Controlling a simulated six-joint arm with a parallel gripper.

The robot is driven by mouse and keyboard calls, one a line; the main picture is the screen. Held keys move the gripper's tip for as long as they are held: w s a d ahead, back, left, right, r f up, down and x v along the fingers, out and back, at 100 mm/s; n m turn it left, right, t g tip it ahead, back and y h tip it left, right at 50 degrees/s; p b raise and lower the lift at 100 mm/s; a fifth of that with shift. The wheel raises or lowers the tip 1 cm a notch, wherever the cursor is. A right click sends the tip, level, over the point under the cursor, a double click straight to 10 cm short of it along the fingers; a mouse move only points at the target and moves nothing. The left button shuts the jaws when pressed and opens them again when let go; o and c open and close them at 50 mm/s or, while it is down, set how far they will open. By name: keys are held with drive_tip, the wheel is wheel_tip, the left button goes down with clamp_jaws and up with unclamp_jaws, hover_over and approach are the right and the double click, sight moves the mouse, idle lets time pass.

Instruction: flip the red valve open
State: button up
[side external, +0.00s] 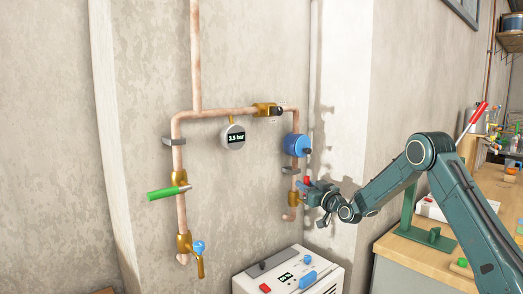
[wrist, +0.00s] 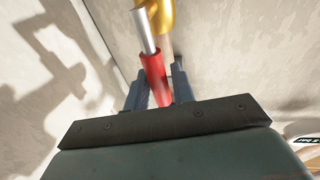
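The red valve has a brass body (side external: 294,199) low on the right-hand copper pipe, with a red handle (side external: 307,180) at its upper right. In the wrist view the red handle (wrist: 154,78) on a silver lever (wrist: 144,30) reaches down from the brass part (wrist: 160,14). My gripper (side external: 312,188) is at the valve, beside the handle. In the wrist view the fingers of my gripper (wrist: 159,88) stand on either side of the red handle, close to it. I cannot tell whether they touch or press it. The handle's lower end is partly hidden by my gripper.
A blue round device (side external: 296,145) sits on the pipe above the valve. A gauge (side external: 233,137) reads 3.5 bar. A green-handled valve (side external: 168,192) and a blue tap (side external: 199,247) are left. A white control box (side external: 290,271) stands below; a workbench (side external: 395,248) is right.

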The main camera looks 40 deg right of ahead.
drive_tip(key=shift+o, duration=1)
drive_tip(key=shift+s, duration=0.15)
drive_tip(key=v, duration=1.3)
drive_tip(key=shift+s+f, duration=0.15)
drive_tip(key=shift+s, duration=0.1)
drive_tip(key=shift+a, duration=0.15)
